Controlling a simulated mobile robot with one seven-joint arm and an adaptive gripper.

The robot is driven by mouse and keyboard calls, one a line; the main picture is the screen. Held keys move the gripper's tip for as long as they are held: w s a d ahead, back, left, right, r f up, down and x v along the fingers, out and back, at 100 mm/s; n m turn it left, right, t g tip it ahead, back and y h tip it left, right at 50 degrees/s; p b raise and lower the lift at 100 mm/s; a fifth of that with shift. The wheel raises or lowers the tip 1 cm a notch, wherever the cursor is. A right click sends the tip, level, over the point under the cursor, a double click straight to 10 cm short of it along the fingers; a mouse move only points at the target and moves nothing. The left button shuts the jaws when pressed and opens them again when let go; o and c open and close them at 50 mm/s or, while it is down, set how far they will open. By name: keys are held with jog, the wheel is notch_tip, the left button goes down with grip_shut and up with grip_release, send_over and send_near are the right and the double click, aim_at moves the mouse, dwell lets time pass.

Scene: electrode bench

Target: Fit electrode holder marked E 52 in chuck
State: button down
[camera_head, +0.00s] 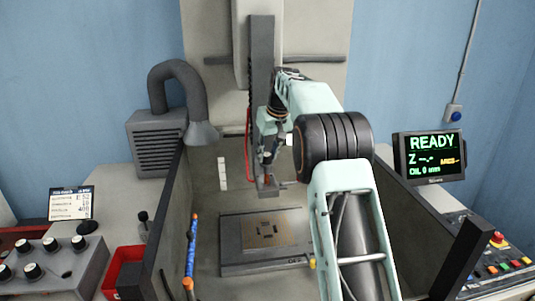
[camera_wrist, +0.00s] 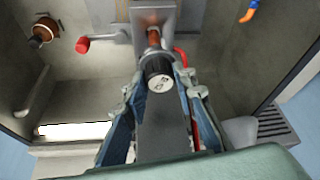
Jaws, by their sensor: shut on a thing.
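My gripper (camera_wrist: 158,84) points down into the machine tank. It is shut on a dark, round-headed electrode holder (camera_wrist: 158,72) at its fingertips. White marks show on the holder's end face but are too small to read surely. A copper-coloured part (camera_wrist: 153,38) extends beyond the head, over a grey block (camera_wrist: 153,14) that looks like the chuck. A lever with a red knob (camera_wrist: 83,45) sticks out beside that block. In the head view my gripper (camera_head: 268,155) is just above the grey chuck end (camera_head: 268,187); whether the holder touches the chuck is hidden.
A work plate (camera_head: 265,235) lies on the tank floor below. A blue hose with orange ends (camera_head: 191,250) stands front left. A fume duct (camera_head: 200,100) is at the left. The monitor (camera_head: 430,155) reads READY, and a small card display (camera_head: 72,203) shows E 52.

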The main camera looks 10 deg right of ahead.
aim_at(268, 171)
jog(key=shift+f, duration=0.15)
jog(key=shift+f+b, duration=0.7)
jog(key=shift+f, duration=0.8)
jog(key=shift+f+b, duration=0.8)
jog(key=shift+f, duration=0.7)
jog(key=shift+f+b, duration=0.45)
jog(key=shift+f, duration=0.15)
jog(key=c, duration=1.5)
grip_release()
